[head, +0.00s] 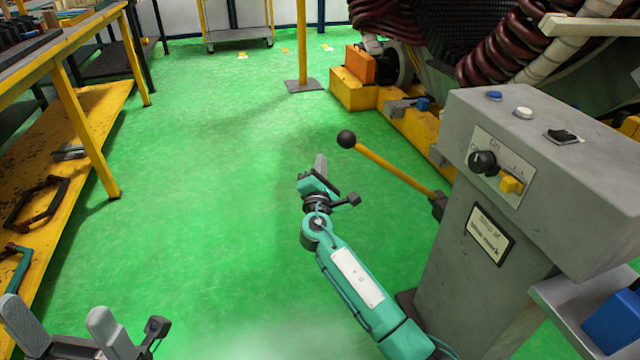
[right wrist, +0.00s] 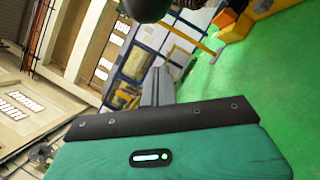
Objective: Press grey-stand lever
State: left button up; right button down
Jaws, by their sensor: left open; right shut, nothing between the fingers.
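The grey stand (head: 490,220) is at the right of the head view. Its lever (head: 400,172) is a yellow rod with a black ball knob (head: 346,139), sticking out to the left and tilted up toward the knob. My right gripper (head: 320,163) is shut and empty, just left of and slightly below the knob in the picture, with a visible gap. In the right wrist view the shut fingers (right wrist: 157,88) point ahead, and a dark round shape (right wrist: 146,8), likely the knob, shows at the top edge. My left gripper (head: 55,325) is open and empty at the bottom left.
The stand's panel has a black knob (head: 483,162) and a yellow switch (head: 511,184). A yellow workbench (head: 62,60) lines the left side. The large stator (head: 425,40) stands behind the stand, with a yellow post (head: 303,45) nearby. The green floor (head: 215,190) between is clear.

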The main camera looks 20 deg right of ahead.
jog(key=d+r, duration=0.2)
jog(key=d, duration=0.1)
jog(key=shift+s+d+r, duration=0.1)
jog(key=shift+s+r, duration=0.05)
jog(key=shift+r, duration=0.15)
jog(key=shift+r+p, duration=0.1)
jog(key=shift+p, duration=0.3)
